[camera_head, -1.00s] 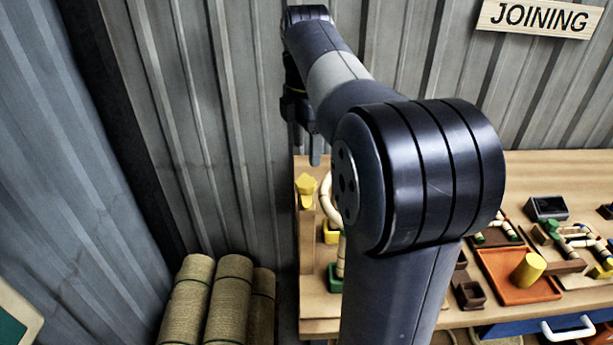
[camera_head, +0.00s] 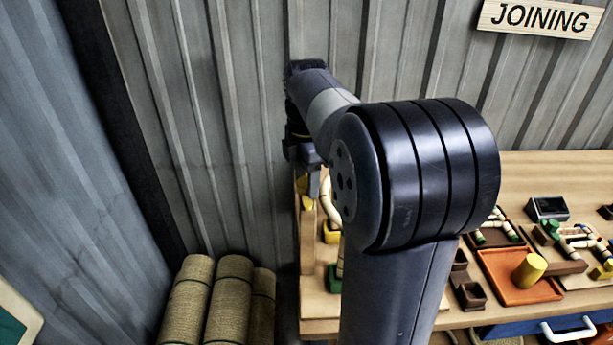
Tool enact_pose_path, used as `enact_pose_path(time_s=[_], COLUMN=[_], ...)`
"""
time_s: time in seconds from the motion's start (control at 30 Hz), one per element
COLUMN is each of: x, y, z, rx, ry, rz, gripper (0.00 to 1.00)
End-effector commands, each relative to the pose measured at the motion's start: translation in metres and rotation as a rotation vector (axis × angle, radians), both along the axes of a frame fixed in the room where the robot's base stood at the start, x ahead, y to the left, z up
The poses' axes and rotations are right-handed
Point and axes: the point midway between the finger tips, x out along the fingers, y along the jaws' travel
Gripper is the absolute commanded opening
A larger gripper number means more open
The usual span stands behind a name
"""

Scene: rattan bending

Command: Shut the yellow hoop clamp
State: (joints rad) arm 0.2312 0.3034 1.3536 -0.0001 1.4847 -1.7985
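A yellow piece (camera_head: 304,202), which looks like the top of the yellow hoop clamp, sits on an upright wooden post (camera_head: 307,240) at the bench's left end. A cream curved hoop (camera_head: 328,195) rises just to its right, with a yellow block (camera_head: 331,233) at its lower part. My gripper (camera_head: 313,184) points down at the yellow piece and covers part of it. I cannot tell whether they touch. The fingers are small and seen from the side, so their opening does not show. My arm hides the bench to the right of the hoop.
A green block (camera_head: 334,278) sits below the hoop. An orange tray (camera_head: 497,262) with a yellow cylinder (camera_head: 529,270), a dark box (camera_head: 547,208) and jointed pieces lie to the right. Several rolls (camera_head: 230,300) stand left of the bench. A corrugated wall is close behind.

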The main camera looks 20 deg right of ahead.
Motion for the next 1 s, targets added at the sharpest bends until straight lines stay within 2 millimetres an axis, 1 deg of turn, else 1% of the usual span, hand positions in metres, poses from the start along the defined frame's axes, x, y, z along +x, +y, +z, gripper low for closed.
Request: enact_pose_path(time_s=[0.03, 0.3, 0.4, 0.57, 0.77, 1.0], x=[0.0, -0.0001, -0.0001, -0.0001, 0.0001, 0.0001], y=[0.0, 0.0, 0.0, 0.0, -0.0001, -0.0001], z=[0.0001, 0.0002, 0.0002, 0.0006, 0.0015, 0.0026], rx=[0.0, 0.0, 0.0, 0.0, 0.0, 0.0], ry=[0.0, 0.0, 0.0, 0.0, 0.001, 0.002], rz=[0.0, 0.0, 0.0, -0.009, -0.068, -0.234], gripper=[0.43, 0.21, 0.14, 0.14, 0.14, 0.14])
